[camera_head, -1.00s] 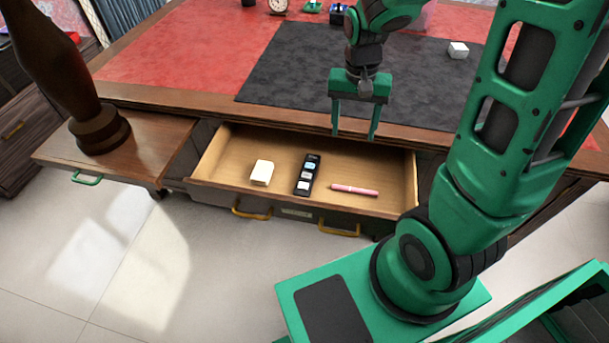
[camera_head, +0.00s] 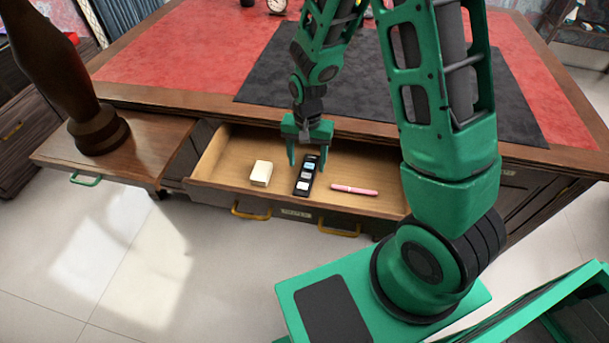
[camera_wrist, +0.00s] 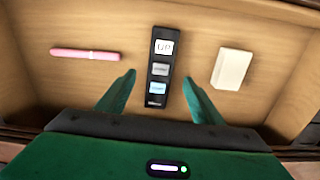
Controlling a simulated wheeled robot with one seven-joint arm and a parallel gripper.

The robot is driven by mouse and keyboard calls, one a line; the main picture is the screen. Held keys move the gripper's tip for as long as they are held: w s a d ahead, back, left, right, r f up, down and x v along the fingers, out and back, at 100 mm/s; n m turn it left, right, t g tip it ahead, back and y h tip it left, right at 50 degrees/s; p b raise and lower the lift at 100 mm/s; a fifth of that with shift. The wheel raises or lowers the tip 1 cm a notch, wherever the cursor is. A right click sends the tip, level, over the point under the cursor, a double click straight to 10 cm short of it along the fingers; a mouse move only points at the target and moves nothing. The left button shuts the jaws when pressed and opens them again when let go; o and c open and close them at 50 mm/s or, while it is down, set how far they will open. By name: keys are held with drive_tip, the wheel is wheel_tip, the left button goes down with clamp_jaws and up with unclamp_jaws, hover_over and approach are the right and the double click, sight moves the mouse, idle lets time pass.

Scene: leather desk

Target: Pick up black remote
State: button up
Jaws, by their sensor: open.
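The black remote (camera_head: 307,176) lies in the open desk drawer (camera_head: 225,178), with light-coloured buttons on its face. It also shows in the wrist view (camera_wrist: 160,70), running lengthwise between my fingers. My gripper (camera_head: 307,158) is open and empty, over the far end of the remote. In the wrist view my gripper (camera_wrist: 161,95) has one green finger on each side of the remote, with a gap on both sides. I cannot tell exactly how high the fingertips are above the drawer floor.
A white block (camera_head: 261,173) lies left of the remote in the drawer, and a pink pen (camera_head: 354,190) lies to its right. The drawer walls and the desk's front edge (camera_head: 200,108) stand close around. A brown statue (camera_head: 98,128) stands at the left.

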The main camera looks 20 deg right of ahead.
sight(307, 173)
drive_tip(key=f, duration=0.2)
drive_tip(key=w+f, duration=0.1)
drive_tip(key=f, duration=0.1)
drive_tip(key=shift+d, duration=0.2)
drive_tip(key=shift+f, duration=0.65)
drive_tip(key=c, duration=1.2)
